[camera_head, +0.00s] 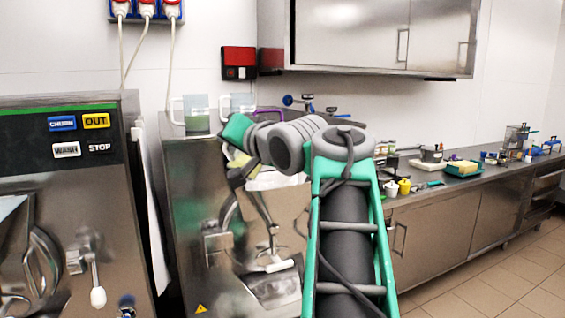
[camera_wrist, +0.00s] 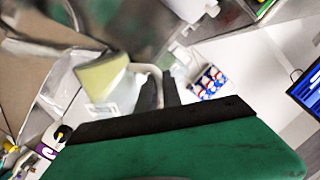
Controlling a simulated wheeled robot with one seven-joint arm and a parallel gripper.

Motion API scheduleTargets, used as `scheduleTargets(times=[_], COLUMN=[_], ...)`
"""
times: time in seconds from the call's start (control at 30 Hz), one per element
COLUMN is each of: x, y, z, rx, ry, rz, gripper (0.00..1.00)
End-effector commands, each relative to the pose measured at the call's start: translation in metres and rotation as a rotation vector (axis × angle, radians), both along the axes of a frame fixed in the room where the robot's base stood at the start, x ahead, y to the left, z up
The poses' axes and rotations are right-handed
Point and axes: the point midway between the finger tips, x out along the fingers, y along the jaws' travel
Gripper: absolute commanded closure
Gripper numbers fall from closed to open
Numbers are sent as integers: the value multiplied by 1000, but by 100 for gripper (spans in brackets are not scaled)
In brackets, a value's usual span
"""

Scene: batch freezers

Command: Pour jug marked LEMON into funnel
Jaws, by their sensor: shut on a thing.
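My gripper (camera_head: 238,174) is shut on the handle of a clear jug, in front of the middle machine. In the wrist view the dark fingers (camera_wrist: 159,92) close on the handle, and the jug (camera_wrist: 101,76) holds pale yellow-green content. A white label shows on its side, but I cannot read it. In the head view the jug (camera_head: 240,158) is partly hidden by my wrist, and its tilt is hard to judge. I cannot make out the funnel for certain in either view.
A jug with green liquid (camera_head: 197,122) stands on the middle machine's top, with another clear jug (camera_head: 238,101) and a purple handle (camera_head: 269,114) behind my arm. A control-panel machine (camera_head: 85,133) stands left. A cluttered counter (camera_head: 465,185) runs right beneath a wall cabinet (camera_head: 350,35).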

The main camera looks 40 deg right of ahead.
Motion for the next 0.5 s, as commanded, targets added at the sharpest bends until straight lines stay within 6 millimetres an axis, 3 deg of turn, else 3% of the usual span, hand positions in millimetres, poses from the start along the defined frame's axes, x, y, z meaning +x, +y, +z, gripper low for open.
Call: scheduleTargets(times=[0.03, 0.5], x=[0, 1], y=[-2, -17], z=[9, 9], rx=[29, 273], ry=[0, 15], rz=[-1, 0], gripper=[100, 100])
